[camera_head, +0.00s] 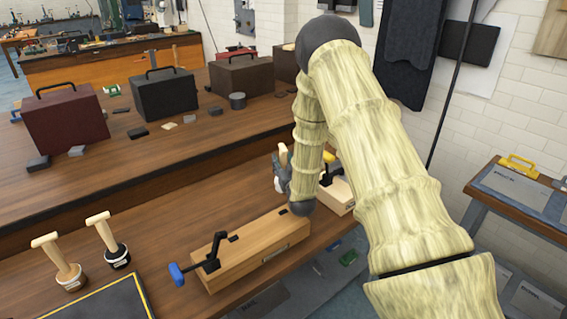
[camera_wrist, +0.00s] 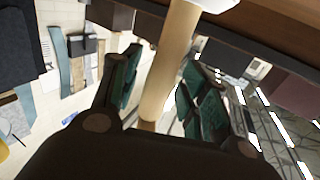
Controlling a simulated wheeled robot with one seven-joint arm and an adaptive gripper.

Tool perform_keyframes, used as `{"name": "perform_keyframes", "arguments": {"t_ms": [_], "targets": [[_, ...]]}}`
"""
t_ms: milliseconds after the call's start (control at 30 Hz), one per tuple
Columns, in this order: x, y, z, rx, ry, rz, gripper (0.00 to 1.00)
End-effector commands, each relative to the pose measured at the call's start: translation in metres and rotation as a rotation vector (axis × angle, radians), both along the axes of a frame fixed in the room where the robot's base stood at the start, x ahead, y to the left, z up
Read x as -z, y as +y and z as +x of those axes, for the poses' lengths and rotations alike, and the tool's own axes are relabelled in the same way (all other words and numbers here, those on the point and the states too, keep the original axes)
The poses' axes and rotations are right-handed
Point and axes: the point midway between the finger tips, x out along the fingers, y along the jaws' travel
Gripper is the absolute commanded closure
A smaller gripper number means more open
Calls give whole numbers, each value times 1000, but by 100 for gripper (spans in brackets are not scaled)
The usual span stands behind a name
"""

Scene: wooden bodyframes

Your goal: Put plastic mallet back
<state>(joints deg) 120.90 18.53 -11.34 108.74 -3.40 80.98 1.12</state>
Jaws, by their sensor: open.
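My gripper (camera_head: 281,180) is partly hidden behind my arm in the head view, above the back edge of the near workbench. In the wrist view my gripper (camera_wrist: 163,65) is open, with a round pale wooden handle (camera_wrist: 170,62) between its fingers. A whitish part (camera_wrist: 214,5) is at the handle's upper end, cut off by the frame. A wooden end (camera_head: 284,153) shows at the gripper in the head view. Two mallets stand handle-up on the near bench: one with a pale head (camera_head: 70,277), one with a black head (camera_head: 118,256). I cannot tell which is plastic.
A wooden block with a blue-handled clamp (camera_head: 250,255) lies on the near bench, and a yellow-handled clamp block (camera_head: 338,192) is beside my gripper. A dark yellow-edged mat (camera_head: 100,305) lies at front left. Dark cases (camera_head: 165,94) stand on the bench behind.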

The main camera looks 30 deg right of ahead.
Motion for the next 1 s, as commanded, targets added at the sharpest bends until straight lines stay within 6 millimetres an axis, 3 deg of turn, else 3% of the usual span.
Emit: {"name": "perform_keyframes", "arguments": {"t_ms": [167,633,1000], "targets": [[-2,1,-3,0,1,0,56],[0,21,-63,0,0,1,56],[-1,24,-71,0,0,0,56]]}}
